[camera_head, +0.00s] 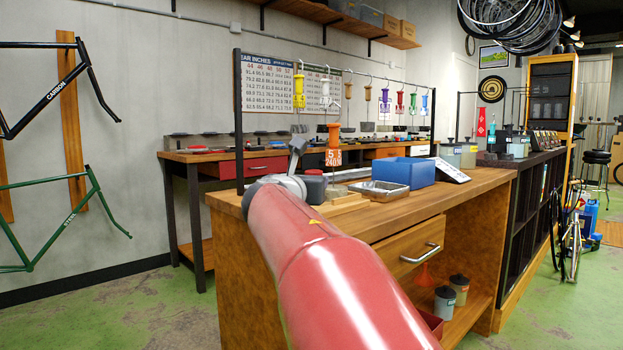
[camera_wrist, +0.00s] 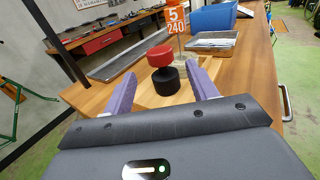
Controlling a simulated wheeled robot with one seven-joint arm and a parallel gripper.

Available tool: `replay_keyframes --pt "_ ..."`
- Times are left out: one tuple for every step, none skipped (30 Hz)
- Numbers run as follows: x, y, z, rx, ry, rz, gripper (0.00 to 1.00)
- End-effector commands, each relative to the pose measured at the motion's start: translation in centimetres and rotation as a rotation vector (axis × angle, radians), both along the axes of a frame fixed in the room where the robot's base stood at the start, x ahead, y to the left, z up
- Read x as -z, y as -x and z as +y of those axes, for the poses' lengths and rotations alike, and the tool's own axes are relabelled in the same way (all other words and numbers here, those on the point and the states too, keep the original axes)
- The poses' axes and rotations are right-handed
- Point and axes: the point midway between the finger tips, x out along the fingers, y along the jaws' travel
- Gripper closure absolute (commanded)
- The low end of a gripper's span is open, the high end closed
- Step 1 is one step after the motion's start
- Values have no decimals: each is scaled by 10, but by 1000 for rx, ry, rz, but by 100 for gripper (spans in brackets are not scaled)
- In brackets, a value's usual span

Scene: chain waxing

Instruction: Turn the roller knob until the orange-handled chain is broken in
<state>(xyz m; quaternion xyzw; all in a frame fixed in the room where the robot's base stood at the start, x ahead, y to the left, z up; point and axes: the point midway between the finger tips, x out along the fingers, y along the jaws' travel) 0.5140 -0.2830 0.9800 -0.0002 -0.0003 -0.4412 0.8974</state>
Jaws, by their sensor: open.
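A knob with a red cap (camera_wrist: 160,56) over a black round body (camera_wrist: 167,82) stands on a pale wooden board on the bench in the wrist view. I take it for the roller knob. My gripper (camera_wrist: 160,72) is open, with one purple finger on each side of the knob; I cannot tell whether either touches it. An orange handle (camera_head: 333,130) shows in the head view above an orange tag (camera_head: 333,158) reading 5 and 240. The tag is also behind the knob in the wrist view (camera_wrist: 177,20). The chain and rollers are not clearly visible.
A metal tray (camera_head: 378,189) and a blue bin (camera_head: 405,172) stand on the bench, right of the tag. A long grey tray (camera_wrist: 130,62) lies left of the knob. Several coloured handles hang from a rail (camera_head: 345,68) above. The bench's near right top is clear.

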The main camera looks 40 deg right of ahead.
Motion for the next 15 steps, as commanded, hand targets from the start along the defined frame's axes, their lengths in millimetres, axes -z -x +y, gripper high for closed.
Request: replay_keyframes --pt "0 -4 -6 3 0 1 42" --pt "0 -7 -9 3 -1 2 42" --pt "0 -11 -15 3 0 3 42" --pt "0 -13 -19 4 0 2 42" --pt "0 -17 -23 4 0 3 42" --pt "-1 -21 -28 3 0 1 42" --pt "0 -24 -32 3 0 3 42" --pt "0 -27 -36 2 0 3 42" --pt "-1 -30 -41 2 0 2 42" --pt "0 -33 -44 3 0 3 42" --pt "-1 -35 -47 3 0 2 42" --pt "-1 -38 -50 2 0 1 42" --pt "-1 -40 -52 1 0 1 42" --pt "0 -41 -54 1 0 2 42" --pt "0 -42 -56 1 0 1 42"
